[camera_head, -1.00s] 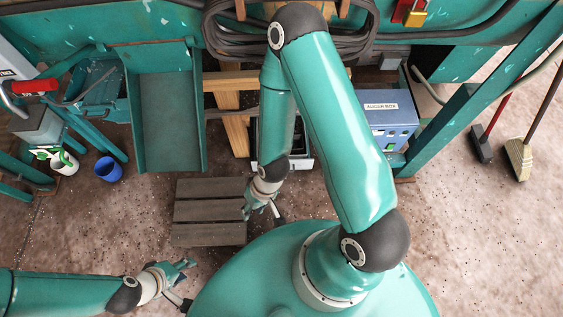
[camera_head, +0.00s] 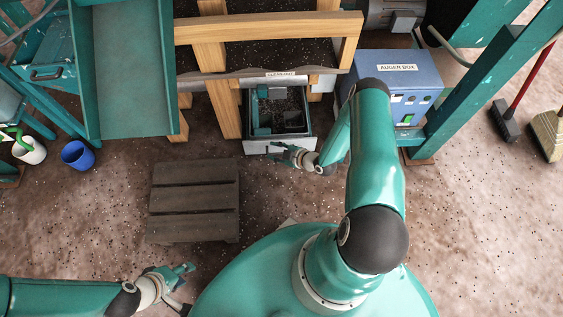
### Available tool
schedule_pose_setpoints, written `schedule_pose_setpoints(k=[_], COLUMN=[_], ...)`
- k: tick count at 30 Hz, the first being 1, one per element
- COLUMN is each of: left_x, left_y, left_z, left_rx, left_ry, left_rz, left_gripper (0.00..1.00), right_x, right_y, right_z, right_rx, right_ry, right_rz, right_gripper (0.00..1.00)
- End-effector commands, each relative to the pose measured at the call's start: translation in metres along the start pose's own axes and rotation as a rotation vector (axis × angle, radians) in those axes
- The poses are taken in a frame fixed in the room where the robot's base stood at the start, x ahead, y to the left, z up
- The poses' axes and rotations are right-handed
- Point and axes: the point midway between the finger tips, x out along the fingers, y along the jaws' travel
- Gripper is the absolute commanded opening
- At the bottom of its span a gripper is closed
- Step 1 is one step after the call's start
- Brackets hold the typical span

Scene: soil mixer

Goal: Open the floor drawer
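The floor drawer (camera_head: 250,147) is low under the machine, near the middle of the view. It is an open-topped box with a light grey front and dark, speckled contents, including teal parts. Its inside shows in front of the wooden frame, so it stands at least partly out. A small white label (camera_head: 280,75) is on the bar above it. My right gripper (camera_head: 279,152) is at the drawer's front edge, overlapping it in view; I cannot tell whether it touches or how its fingers stand. My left gripper (camera_head: 186,286) is open and empty at lower left, far from the drawer.
A slatted step (camera_head: 194,200) lies on the floor left of the drawer. The blue auger box (camera_head: 398,85) stands to its right. A teal chute (camera_head: 125,70), a blue cup (camera_head: 77,155) and a white cup (camera_head: 30,150) are at left. Brooms (camera_head: 505,122) stand at far right.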

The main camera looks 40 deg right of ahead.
Motion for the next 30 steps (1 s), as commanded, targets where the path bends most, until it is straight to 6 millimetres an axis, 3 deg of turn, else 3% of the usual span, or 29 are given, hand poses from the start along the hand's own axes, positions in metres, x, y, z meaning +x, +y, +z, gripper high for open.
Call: schedule_pose_setpoints(k=[1, 3, 7, 12, 15, 20, 25, 30], left_x=[0.040, 0.064, 0.101, 0.129, 0.135, 0.138, 0.144, 0.155], left_y=[-0.014, -0.023, -0.036, -0.046, -0.049, -0.050, -0.052, -0.056], left_z=[0.000, -0.001, -0.001, -0.001, -0.001, -0.001, -0.001, -0.001], left_rx=[0.000, 0.000, 0.000, 0.000, 0.000, 0.000, 0.000, 0.000], left_ry=[0.000, 0.000, 0.000, 0.000, 0.000, 0.001, 0.001, 0.001], left_rz=[0.000, 0.000, 0.000, 0.000, 0.000, 0.000, 0.000, 0.000], left_gripper=[0.40, 0.40, 0.40, 0.40, 0.40, 0.40, 0.40, 0.40], right_x=[0.013, 0.013, 0.003, -0.015, -0.021, -0.019, 0.002, 0.035], right_y=[-0.013, -0.018, -0.033, -0.053, -0.060, -0.060, -0.054, -0.044], right_z=[0.054, 0.095, 0.155, 0.201, 0.212, 0.212, 0.206, 0.197], right_rx=[-0.092, -0.234, -0.474, -0.691, -0.756, -0.792, -0.790, -0.790], right_ry=[0.023, 0.058, 0.098, 0.119, 0.125, 0.131, 0.133, 0.134], right_rz=[0.061, 0.136, 0.259, 0.361, 0.391, 0.405, 0.403, 0.402], right_gripper=[0.37, 0.37, 0.37, 0.37, 0.37, 0.37, 0.37, 0.37])
